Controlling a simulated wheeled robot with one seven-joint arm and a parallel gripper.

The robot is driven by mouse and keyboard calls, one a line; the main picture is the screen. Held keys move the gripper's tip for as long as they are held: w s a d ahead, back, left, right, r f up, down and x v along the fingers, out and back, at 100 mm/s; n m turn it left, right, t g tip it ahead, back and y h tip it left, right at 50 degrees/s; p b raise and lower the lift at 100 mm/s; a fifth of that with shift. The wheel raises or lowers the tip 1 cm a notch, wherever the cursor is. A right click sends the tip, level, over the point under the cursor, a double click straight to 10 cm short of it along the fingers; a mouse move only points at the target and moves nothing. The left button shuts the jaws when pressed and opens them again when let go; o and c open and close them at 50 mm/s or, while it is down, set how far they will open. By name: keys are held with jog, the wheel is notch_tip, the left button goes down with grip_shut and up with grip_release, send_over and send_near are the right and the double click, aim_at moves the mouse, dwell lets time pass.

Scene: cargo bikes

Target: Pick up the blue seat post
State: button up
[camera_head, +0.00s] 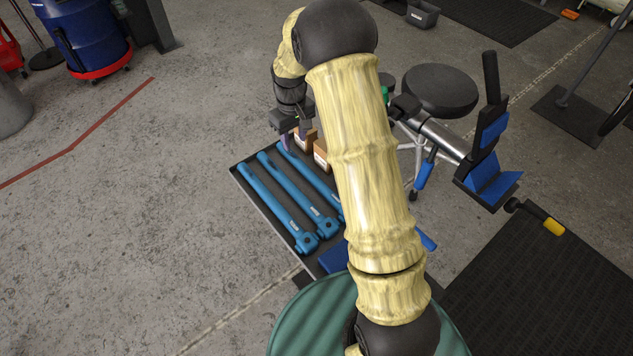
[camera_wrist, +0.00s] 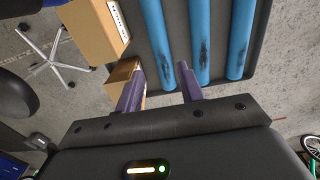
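Three blue seat posts lie side by side on a dark tray (camera_head: 244,174): left (camera_head: 275,205), middle (camera_head: 297,194) and right (camera_head: 318,183), the last partly hidden by my arm. In the wrist view they run side by side: left (camera_wrist: 154,35), middle (camera_wrist: 196,40) and right (camera_wrist: 240,40). My gripper (camera_head: 297,138) is at the far end of the tray. In the wrist view my gripper (camera_wrist: 160,70) is open, with its purple fingers apart on either side of the left post's line. I cannot tell whether the fingertips are above the post or down beside it.
Cardboard boxes (camera_wrist: 92,30) stand beside the posts, close to one finger; one box (camera_head: 321,153) shows behind my arm. A black round stool (camera_head: 440,90) and a clamp stand with blue jaws (camera_head: 488,172) are to the right. Open floor (camera_head: 130,230) lies left.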

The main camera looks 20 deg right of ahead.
aim_at(295, 157)
jog(key=shift+f, duration=1.45)
jog(key=shift+a+f, duration=0.15)
jog(key=shift+f, duration=2.45)
grip_shut()
